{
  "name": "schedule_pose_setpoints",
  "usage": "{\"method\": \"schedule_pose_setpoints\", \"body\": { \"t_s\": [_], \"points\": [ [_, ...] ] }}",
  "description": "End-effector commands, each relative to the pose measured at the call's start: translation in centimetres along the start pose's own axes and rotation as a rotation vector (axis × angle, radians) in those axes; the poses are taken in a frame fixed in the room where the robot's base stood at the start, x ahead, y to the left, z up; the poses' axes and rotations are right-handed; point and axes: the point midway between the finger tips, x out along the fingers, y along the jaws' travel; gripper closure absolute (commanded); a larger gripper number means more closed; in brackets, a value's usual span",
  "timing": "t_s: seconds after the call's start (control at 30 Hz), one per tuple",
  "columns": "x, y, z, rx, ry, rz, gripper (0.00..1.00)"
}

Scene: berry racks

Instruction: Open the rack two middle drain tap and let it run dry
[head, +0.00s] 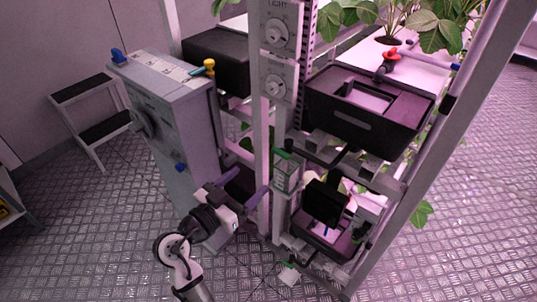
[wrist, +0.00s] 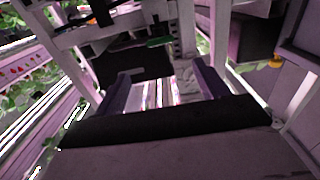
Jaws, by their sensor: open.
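My gripper (head: 243,178) is open and empty, its two purple fingers apart, beside the left side of the rack post. In the wrist view its fingers (wrist: 160,88) frame a gap with bright rack parts beyond. A green-handled tap (head: 282,152) sits at mid-height on the rack, right of and a little above my fingers in the head view, apart from them. A green handle also shows in the wrist view (wrist: 160,41), beyond the fingertips. I cannot read a rack number, and the handle's exact turn is too small to tell.
A red-handled tap (head: 390,55) is higher on the rack, above a black trough (head: 365,115). A lower black bin (head: 318,242) sits in the frame. A grey cabinet (head: 175,120) stands left, with a step stool (head: 92,110) beyond. Metal floor is free at lower left.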

Motion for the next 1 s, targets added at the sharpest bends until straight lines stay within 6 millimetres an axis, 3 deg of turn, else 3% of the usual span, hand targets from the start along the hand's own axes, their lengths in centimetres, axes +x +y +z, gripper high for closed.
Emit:
{"method": "schedule_pose_setpoints", "body": {
  "t_s": [0.5, 0.7, 1.0],
  "points": [
    [10.3, -0.1, -0.3, -0.001, 0.0, -0.001, 0.27],
    [12.1, -0.1, -0.2, -0.001, 0.0, -0.003, 0.27],
    [12.4, -0.1, -0.1, 0.0, 0.0, -0.005, 0.27]
  ]
}}
